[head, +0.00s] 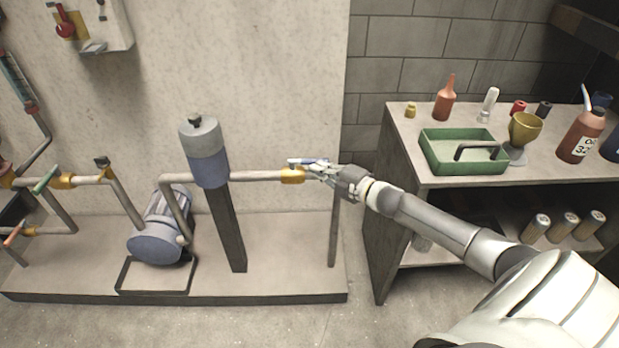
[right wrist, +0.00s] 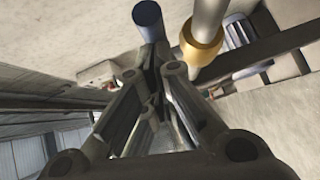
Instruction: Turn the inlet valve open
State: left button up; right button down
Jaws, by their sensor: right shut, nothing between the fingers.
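A valve with a brass-yellow body (head: 292,176) sits near the right end of the horizontal pipe. Its blue lever handle (head: 302,161) lies roughly along the pipe. My right gripper (head: 322,170) is shut and empty, with its fingertips at the right end of the handle. In the right wrist view, the rounded blue handle end (right wrist: 147,14) shows just beyond the fingers (right wrist: 155,75), and the brass body (right wrist: 200,45) is to its right. Whether the fingers touch the handle I cannot tell. My left gripper is not in view.
A blue-grey filter housing (head: 207,155) and a blue pump (head: 160,238) stand left of the valve. A green-handled valve (head: 46,180) is at far left. A shelf to the right holds a green tray (head: 435,160), bottles and a goblet (head: 524,128). The wall stands behind the pipe.

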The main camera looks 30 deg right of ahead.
jog(key=v, duration=1.2)
dwell(0.4)
